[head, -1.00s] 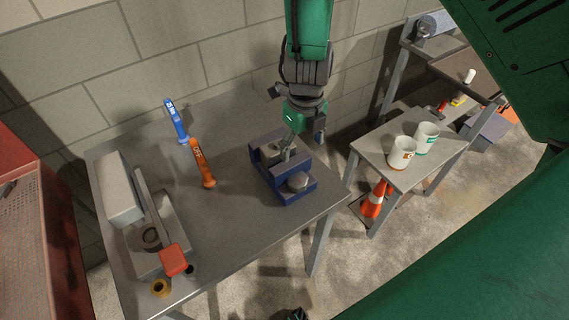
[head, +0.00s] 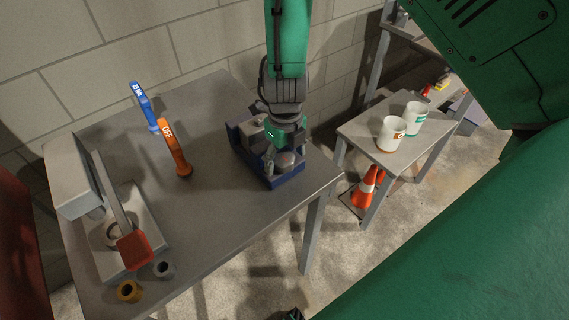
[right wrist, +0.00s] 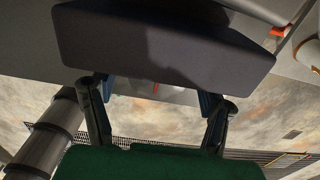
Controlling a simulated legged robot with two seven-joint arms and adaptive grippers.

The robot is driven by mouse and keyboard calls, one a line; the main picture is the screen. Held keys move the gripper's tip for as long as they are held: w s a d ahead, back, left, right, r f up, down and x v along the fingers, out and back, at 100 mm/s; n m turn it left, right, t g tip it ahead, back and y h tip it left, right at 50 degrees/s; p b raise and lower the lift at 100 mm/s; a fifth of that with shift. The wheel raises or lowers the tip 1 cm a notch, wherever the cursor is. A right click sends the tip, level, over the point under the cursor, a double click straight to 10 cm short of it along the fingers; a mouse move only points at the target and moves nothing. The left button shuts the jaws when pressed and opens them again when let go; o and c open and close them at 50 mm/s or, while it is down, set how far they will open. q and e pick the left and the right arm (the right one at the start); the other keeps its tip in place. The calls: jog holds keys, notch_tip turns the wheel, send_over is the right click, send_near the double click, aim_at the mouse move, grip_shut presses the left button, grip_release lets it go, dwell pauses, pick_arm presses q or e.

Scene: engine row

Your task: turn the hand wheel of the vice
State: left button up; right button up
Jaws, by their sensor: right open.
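The blue vice (head: 241,146) stands near the right edge of the grey table. Its hand wheel is probably the round grey knob (head: 286,160) at its front end, partly covered by my gripper. My right gripper (head: 283,152) comes down from above, over this end of the vice, with its fingers beside the knob. In the right wrist view its two fingers (right wrist: 157,98) are apart with nothing seen between them. A large dark block (right wrist: 165,45) fills the top of that view; I cannot tell whether it is part of the vice. My left gripper is not seen.
A press-like device with a red-ended lever (head: 134,251) and two small rings are at left. Right of a gap, a side table (head: 360,137) holds white mugs (head: 392,134); an orange cone (head: 366,188) stands below.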

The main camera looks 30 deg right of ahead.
jog(key=shift+a+f, duration=0.15)
jog(key=shift+a, duration=0.1)
jog(key=shift+d, duration=0.1)
jog(key=c, duration=1.2)
jog(key=shift+o, duration=0.2)
jog(key=shift+m+p, duration=0.3)
jog(key=shift+m, duration=0.4)
jog(key=o, duration=1.2)
jog(key=shift+c, duration=0.2)
